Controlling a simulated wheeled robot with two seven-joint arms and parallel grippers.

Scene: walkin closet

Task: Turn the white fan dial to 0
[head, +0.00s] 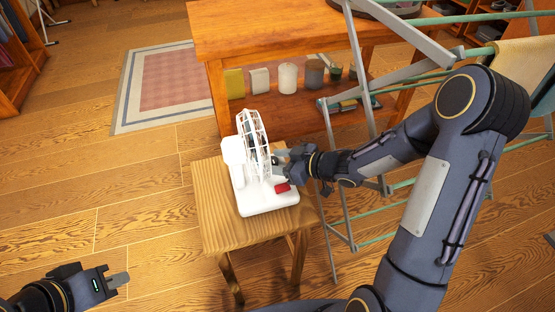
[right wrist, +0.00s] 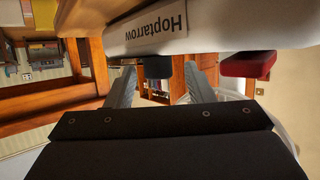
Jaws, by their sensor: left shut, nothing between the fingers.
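The white fan (head: 255,165) stands upright on a wooden stool (head: 215,221). Its base carries a red control (head: 282,188), which also shows in the right wrist view (right wrist: 248,65). No dial marking or pointer is readable. My right gripper (head: 277,157) is at the fan's right side. In the right wrist view its fingers (right wrist: 160,80) are apart, with the dark knob in line with the gap; contact is not visible. My left gripper (head: 122,280) is shut and empty, low at left.
A wooden table (head: 275,30) with a lower shelf holding several jars stands behind the stool. A metal drying rack (head: 357,75) stands close on the right, behind my right arm. A rug (head: 160,85) lies at left. The floor left of the stool is clear.

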